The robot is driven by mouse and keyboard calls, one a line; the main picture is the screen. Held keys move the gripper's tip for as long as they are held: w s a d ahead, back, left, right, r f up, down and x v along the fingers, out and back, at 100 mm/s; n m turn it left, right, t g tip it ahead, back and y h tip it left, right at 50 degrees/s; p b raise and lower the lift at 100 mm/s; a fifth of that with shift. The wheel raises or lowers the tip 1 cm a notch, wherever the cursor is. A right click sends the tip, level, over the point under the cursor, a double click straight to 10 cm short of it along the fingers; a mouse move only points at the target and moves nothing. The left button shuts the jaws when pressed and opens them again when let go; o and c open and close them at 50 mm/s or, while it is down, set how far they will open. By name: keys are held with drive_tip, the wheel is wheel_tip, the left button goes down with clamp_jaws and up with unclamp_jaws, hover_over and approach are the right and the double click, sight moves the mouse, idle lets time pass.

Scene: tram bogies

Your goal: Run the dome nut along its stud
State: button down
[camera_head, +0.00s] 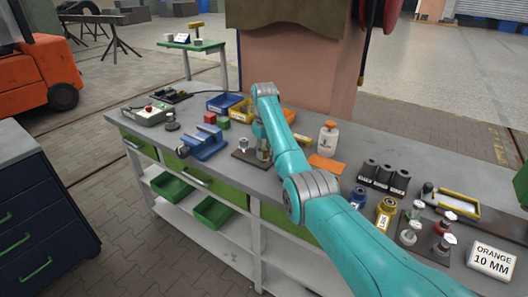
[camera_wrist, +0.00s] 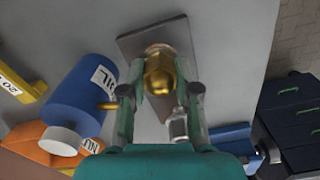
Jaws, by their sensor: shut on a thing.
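The dome nut (camera_wrist: 160,74) is brass-coloured and rounded, and sits between the fingertips of my gripper (camera_wrist: 160,80) in the wrist view. My gripper is shut on it, one finger on each side. The stud under it is hidden by the nut, so I cannot tell how far on it is. A dark base plate (camera_wrist: 178,38) lies below, and shows beside my gripper (camera_head: 263,150) in the head view (camera_head: 241,156). A second, silver fitting (camera_wrist: 178,126) stands on the plate's near side.
A blue bottle (camera_wrist: 78,98) with a white cap lies close to my left finger in the wrist view. In the head view, a blue vise (camera_head: 205,142) stands left of the plate and a white bottle (camera_head: 327,140) right. Several sockets and studs stand farther right.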

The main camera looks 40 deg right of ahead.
drive_tip(key=m, duration=0.4)
drive_tip(key=shift+m, duration=0.4)
drive_tip(key=m, duration=0.5)
drive_tip(key=shift+r, duration=0.1)
drive_tip(key=m, duration=0.5)
drive_tip(key=shift+w+r, duration=0.1)
drive_tip(key=m, duration=0.4)
drive_tip(key=shift+m, duration=0.3)
drive_tip(key=m, duration=0.9)
drive_tip(key=shift+r+m, duration=0.1)
drive_tip(key=shift+m, duration=0.3)
drive_tip(key=m, duration=0.4)
drive_tip(key=shift+m, duration=0.3)
drive_tip(key=m, duration=0.4)
drive_tip(key=shift+m, duration=0.3)
